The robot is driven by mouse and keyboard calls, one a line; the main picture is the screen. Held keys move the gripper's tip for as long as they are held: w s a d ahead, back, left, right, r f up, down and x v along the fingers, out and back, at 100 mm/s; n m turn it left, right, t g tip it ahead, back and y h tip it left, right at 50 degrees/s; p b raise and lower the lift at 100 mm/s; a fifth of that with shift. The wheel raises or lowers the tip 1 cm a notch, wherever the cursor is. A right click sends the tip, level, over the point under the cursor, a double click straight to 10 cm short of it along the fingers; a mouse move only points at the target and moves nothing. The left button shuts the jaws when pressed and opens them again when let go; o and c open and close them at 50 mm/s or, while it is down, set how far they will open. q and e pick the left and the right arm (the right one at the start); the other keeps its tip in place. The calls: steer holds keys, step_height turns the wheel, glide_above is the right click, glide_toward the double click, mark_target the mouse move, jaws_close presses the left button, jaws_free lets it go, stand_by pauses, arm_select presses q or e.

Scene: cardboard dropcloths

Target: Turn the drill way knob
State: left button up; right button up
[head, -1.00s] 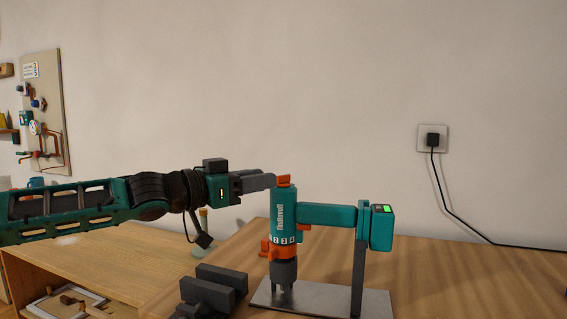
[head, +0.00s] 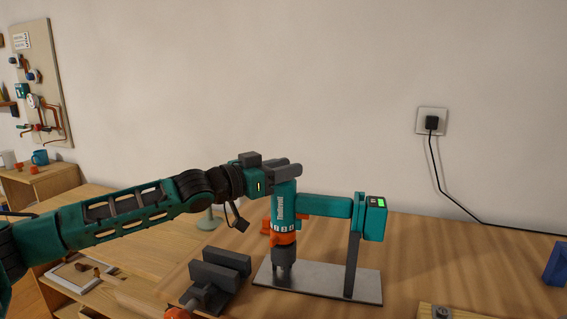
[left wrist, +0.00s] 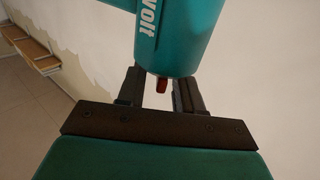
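A teal and orange drill (head: 283,215) stands on a grey metal base plate (head: 330,283) on the wooden table. A small orange-red knob (left wrist: 161,85) shows at the end of the drill body in the left wrist view. My left gripper (head: 288,170) is at the top of the drill in the head view and hides the knob there. In the left wrist view its two dark fingers are apart, one on either side of the knob, with gaps visible between. My right gripper is not in view.
A dark grey vise (head: 220,275) stands left of the drill on the table (head: 420,265). A blue object (head: 556,263) is at the right edge. A black cable (head: 450,205) runs from the wall socket (head: 432,121). The table between drill and blue object is mostly clear.

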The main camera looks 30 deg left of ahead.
arm_select(q)
steer(key=c, duration=0.6)
jaws_close()
steer(key=shift+f, duration=0.1)
